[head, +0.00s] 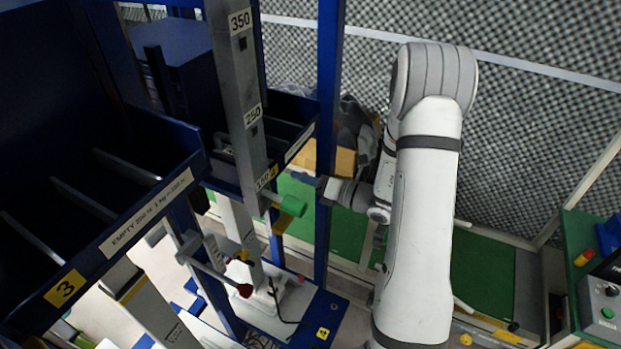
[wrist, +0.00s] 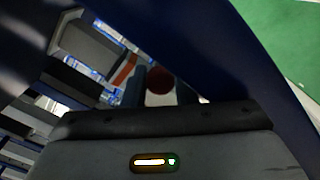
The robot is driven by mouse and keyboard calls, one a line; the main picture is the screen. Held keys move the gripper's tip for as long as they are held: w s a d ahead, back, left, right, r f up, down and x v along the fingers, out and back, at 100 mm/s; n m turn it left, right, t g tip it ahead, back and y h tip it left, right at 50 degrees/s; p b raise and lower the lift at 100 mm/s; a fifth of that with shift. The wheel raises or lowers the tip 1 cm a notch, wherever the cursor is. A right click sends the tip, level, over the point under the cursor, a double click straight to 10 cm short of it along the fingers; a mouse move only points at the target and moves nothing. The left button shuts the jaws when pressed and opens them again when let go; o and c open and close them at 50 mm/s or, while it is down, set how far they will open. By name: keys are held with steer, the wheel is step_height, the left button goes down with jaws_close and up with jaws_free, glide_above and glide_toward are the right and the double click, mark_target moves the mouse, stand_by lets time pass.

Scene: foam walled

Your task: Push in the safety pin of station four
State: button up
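Station four carries a yellow 4 label on its blue base plate (head: 335,312) in the head view. A grey column (head: 240,95) with height numbers stands there. A grey rod with a green end (head: 293,206) sticks out from it, and a dark red knob (head: 245,290) sits lower down. Which part is the safety pin I cannot tell for sure. My gripper (head: 308,180) is beside the blue post, just above the green end and apart from it. In the wrist view a dark red round knob (wrist: 159,80) shows between two bluish fingers, which look open with nothing held.
A blue post (head: 328,100) stands close to my gripper. Blue bins (head: 150,205) fill the left, one labelled 3. A mesh wall (head: 540,110) is behind my arm. A green bench with a grey control box (head: 604,300) is at the right.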

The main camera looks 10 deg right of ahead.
steer(key=shift+o, duration=0.6)
steer(key=shift+s, duration=0.1)
steer(key=shift+d, duration=0.1)
steer(key=b+v, duration=0.1)
steer(key=v, duration=0.6)
steer(key=shift+s+d+b, duration=0.25)
steer(key=shift+b, duration=0.15)
steer(key=shift+a+r, duration=0.1)
